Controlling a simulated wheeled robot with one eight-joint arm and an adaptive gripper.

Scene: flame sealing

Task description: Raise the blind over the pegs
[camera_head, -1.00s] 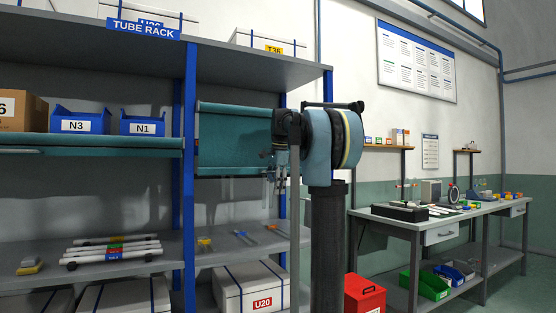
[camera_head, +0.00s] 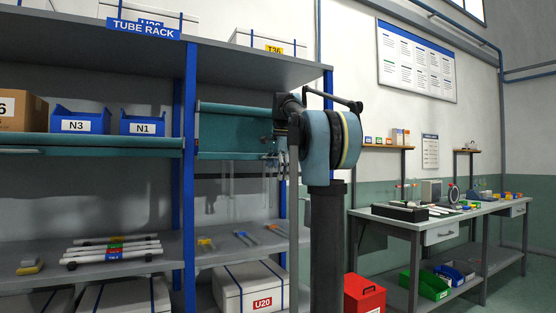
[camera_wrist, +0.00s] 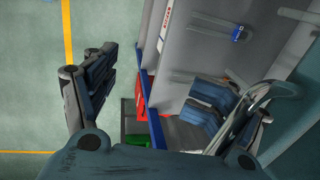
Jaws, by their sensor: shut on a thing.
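The teal blind (camera_head: 225,131) hangs in the right bay of the rack, its lower edge partway down the opening. My gripper (camera_head: 281,158) is at the blind's right end, seen small and partly behind my arm. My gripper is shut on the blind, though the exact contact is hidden. Thin pale hanging shapes (camera_head: 228,184), possibly things on the pegs, show below the blind; the pegs themselves are not clear.
A blue rack post (camera_head: 190,200) stands left of the blind. The shelf below (camera_head: 215,252) holds small tools. Blue bins (camera_head: 80,121) sit in the left bay. A red box (camera_head: 365,294) stands on the floor, and a workbench (camera_head: 400,222) is at right.

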